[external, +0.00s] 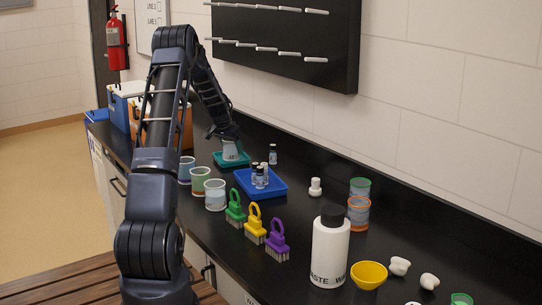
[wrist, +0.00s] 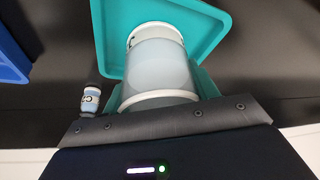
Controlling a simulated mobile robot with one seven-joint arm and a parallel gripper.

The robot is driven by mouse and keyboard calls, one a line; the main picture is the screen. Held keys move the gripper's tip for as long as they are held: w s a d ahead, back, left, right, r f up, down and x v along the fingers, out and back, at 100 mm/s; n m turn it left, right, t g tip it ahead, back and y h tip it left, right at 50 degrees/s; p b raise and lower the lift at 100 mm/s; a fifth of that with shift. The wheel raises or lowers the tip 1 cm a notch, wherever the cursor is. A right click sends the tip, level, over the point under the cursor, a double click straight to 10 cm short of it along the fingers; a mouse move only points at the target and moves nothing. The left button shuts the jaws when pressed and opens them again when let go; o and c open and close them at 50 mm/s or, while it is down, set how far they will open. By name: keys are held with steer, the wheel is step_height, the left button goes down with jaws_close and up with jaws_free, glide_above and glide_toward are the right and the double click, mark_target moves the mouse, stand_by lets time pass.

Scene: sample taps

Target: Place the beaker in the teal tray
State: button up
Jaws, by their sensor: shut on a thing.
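The teal tray (external: 220,163) lies on the black bench toward the far end, and it fills the upper middle of the wrist view (wrist: 109,30). A pale grey beaker with a white rim (external: 230,153) is at the tray, below my gripper (external: 231,143). In the wrist view the beaker (wrist: 160,65) lies between my jaws, with its far end over the tray floor. My gripper is shut on the beaker. I cannot tell whether the beaker's base touches the tray floor. The fingertips are mostly hidden.
A blue tray (external: 263,191) with several vials stands nearby on the right. A lone vial (external: 273,154) stands beside the teal tray, also in the wrist view (wrist: 90,99). Several banded cups (external: 215,195), brushes (external: 255,225) and a waste bottle (external: 330,250) are nearer the camera.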

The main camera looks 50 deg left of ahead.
steer(key=shift+f, duration=0.25)
steer(key=o, duration=1.1)
steer(key=v, duration=1.2)
steer(key=shift+r, duration=0.15)
